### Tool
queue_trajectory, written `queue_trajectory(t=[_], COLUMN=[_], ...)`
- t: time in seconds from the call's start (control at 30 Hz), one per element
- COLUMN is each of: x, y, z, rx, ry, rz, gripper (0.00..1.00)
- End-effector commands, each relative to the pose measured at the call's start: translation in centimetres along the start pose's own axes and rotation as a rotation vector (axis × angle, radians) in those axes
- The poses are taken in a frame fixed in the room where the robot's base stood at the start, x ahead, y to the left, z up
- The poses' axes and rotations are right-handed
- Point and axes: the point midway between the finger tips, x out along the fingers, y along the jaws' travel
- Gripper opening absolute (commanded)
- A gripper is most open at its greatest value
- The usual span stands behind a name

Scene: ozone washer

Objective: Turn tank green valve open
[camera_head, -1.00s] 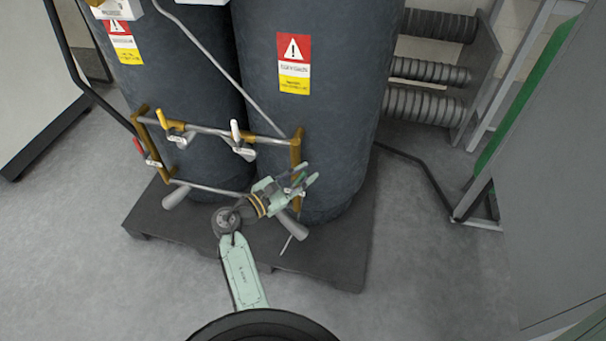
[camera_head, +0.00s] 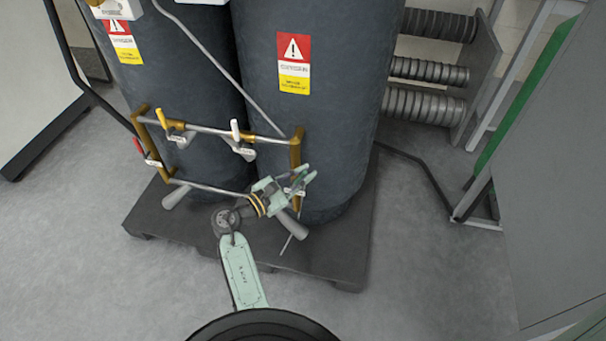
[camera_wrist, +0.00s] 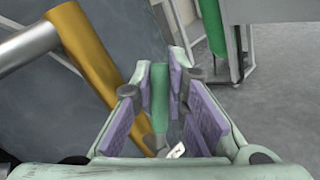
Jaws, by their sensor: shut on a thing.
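The green valve handle (camera_wrist: 160,90) stands between the fingers of my gripper (camera_wrist: 170,85) in the wrist view, with a white tag (camera_wrist: 176,151) at its lower end. My gripper is shut on this handle. In the head view my gripper (camera_head: 306,176) is at the right brass post (camera_head: 296,160) of the pipe frame, in front of the right dark tank (camera_head: 310,130). The handle is mostly hidden by the fingers there. The brass post also shows left of my gripper in the wrist view (camera_wrist: 88,55).
The pipe frame carries a yellow valve (camera_head: 176,126), a white valve (camera_head: 238,140) and a red valve (camera_head: 142,150) left of my gripper. The tanks stand on a dark pallet (camera_head: 330,265). A grey cabinet (camera_head: 560,180) stands at the right. The floor between is clear.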

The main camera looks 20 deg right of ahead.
Motion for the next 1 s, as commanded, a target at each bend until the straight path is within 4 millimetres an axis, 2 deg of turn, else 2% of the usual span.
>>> queue_trajectory(t=[0.27, 0.5, 0.53, 0.63, 1.0], x=[-0.46, -0.5, -0.5, -0.5, -0.47], y=[0.73, 0.71, 0.71, 0.7, 0.7], z=[0.18, 0.06, 0.06, 0.06, 0.07], rx=[-0.095, -0.097, -0.097, -0.096, -0.096], ry=[-0.064, -0.067, -0.067, -0.067, -0.066], rz=[0.026, 0.028, 0.028, 0.028, 0.028], gripper=[0.0, 0.0, 0.16, 0.22, 0.23])
